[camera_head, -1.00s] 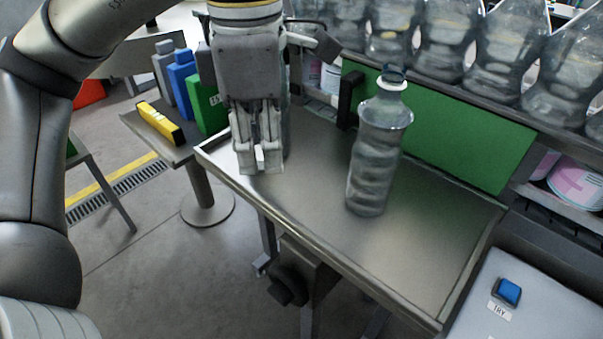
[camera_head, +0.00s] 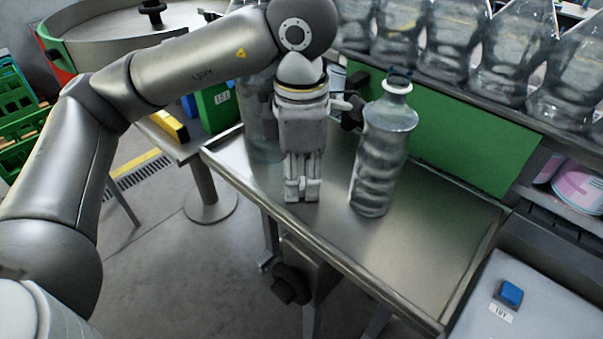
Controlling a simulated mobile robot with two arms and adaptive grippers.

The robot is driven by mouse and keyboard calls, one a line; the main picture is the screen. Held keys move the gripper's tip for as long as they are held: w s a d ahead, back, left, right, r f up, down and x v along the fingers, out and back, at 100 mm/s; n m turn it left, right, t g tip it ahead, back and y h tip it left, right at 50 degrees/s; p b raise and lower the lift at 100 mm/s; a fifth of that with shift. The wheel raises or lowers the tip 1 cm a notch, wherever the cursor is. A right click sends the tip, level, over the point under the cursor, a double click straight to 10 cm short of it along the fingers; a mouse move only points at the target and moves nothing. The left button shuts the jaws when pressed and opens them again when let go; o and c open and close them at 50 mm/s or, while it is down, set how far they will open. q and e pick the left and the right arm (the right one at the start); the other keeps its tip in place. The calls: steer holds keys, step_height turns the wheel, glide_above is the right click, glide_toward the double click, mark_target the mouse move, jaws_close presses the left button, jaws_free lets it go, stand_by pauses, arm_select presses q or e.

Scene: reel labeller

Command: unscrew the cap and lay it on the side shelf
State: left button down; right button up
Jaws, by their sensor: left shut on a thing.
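A clear ribbed bottle (camera_head: 380,165) stands upright on the metal table (camera_head: 420,240). A white ring circles its neck, and a dark bluish rim shows at its mouth, with no solid cap plain to see there. My left gripper (camera_head: 302,192) points down over the table, left of this bottle and apart from it. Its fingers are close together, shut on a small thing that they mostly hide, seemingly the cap. My right gripper is not in view.
Another clear bottle (camera_head: 262,135) stands behind my left gripper, partly hidden. A green panel (camera_head: 460,140) and a row of bottles line the back. A blue button (camera_head: 510,293) is at right.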

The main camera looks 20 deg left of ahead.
arm_select(q)
steer(key=shift+f, duration=0.2)
steer(key=c, duration=1.2)
jaws_free()
